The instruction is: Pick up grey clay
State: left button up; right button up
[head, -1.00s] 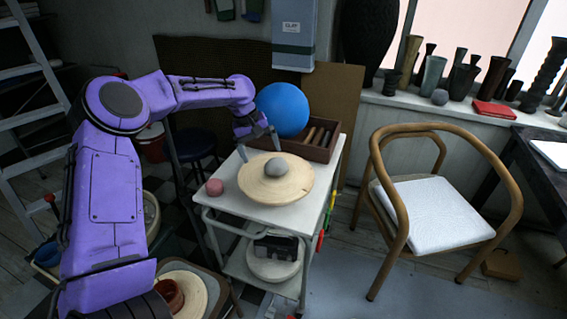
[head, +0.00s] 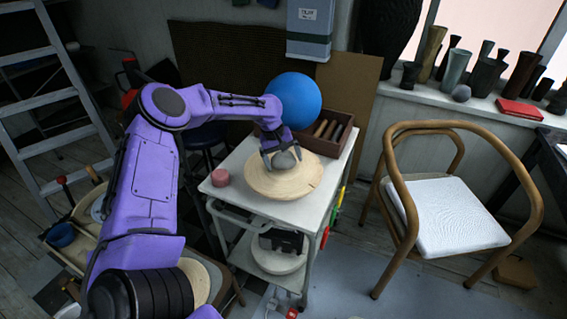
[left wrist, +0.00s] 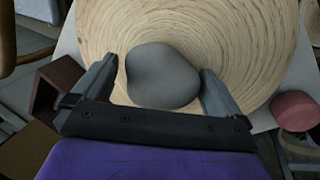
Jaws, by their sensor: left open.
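The grey clay (head: 286,158) is a rounded lump on a round wooden disc (head: 262,184) on top of the white cart. It also shows in the left wrist view (left wrist: 162,77), lying on the pale, ringed wood. My left gripper (head: 283,161) is lowered over the clay from behind. In the left wrist view the open fingers (left wrist: 160,88) stand on either side of the clay, with a narrow gap at each side. My right gripper is in neither view.
A pink lump (head: 220,177) sits on the cart's (head: 303,212) left corner. A blue ball (head: 294,101) and a wooden box (head: 338,137) of tools stand behind the disc. A wooden chair (head: 447,212) is at the right, a ladder (head: 62,95) at the left.

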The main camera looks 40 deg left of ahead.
pick_arm(q)
jog(key=c, duration=1.7)
jog(key=shift+r, duration=0.15)
